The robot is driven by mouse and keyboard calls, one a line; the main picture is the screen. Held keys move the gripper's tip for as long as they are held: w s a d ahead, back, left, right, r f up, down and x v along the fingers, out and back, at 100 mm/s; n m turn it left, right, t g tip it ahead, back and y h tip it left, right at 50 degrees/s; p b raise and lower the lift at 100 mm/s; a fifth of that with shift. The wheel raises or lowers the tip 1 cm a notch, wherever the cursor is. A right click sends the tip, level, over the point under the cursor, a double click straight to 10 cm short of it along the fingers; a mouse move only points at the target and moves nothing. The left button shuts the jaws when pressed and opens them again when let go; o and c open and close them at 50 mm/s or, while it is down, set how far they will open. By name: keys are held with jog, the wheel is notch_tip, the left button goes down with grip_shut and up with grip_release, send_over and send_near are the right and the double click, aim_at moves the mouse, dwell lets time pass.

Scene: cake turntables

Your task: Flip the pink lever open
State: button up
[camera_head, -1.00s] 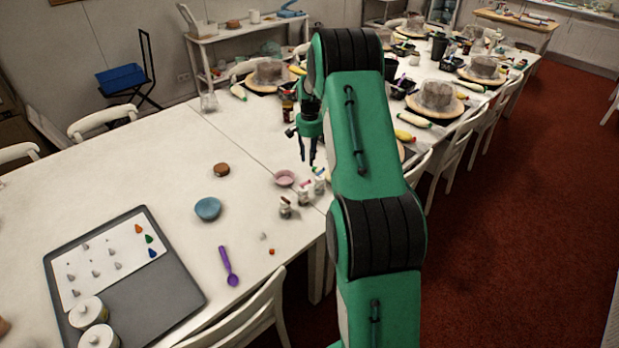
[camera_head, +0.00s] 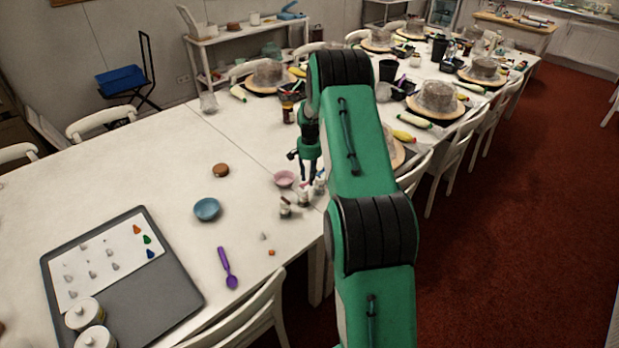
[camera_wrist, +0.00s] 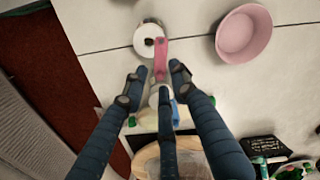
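The pink lever (camera_wrist: 161,60) is a narrow pink bar in the wrist view, running down from a small white bottle with a round top (camera_wrist: 150,38). My gripper (camera_wrist: 156,84) has its dark fingers spread apart, with the lever's lower end between the tips; I cannot tell whether any finger touches it. A light blue part (camera_wrist: 175,112) shows behind the fingers. In the head view my gripper (camera_head: 310,178) points down over the small white bottles (camera_head: 303,198) near the table edge. The lever is too small and covered to make out there.
A pink bowl (camera_head: 284,179) stands close beside the bottles and also shows in the wrist view (camera_wrist: 243,34). A blue bowl (camera_head: 207,209), a brown round item (camera_head: 221,170) and a purple spoon (camera_head: 229,268) lie to the left. A grey tray (camera_head: 170,290) is at lower left.

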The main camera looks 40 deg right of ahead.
jog(key=shift+c, duration=0.6)
grip_shut()
jog(key=shift+w+r+n+p, duration=0.1)
jog(key=shift+w+n+p, duration=0.2)
jog(key=shift+n+p, duration=0.35)
jog(key=shift+w+n+p, duration=0.3)
jog(key=shift+w+n, duration=0.1)
jog(key=shift+n, duration=0.65)
jog(key=shift+o, duration=0.6)
grip_release()
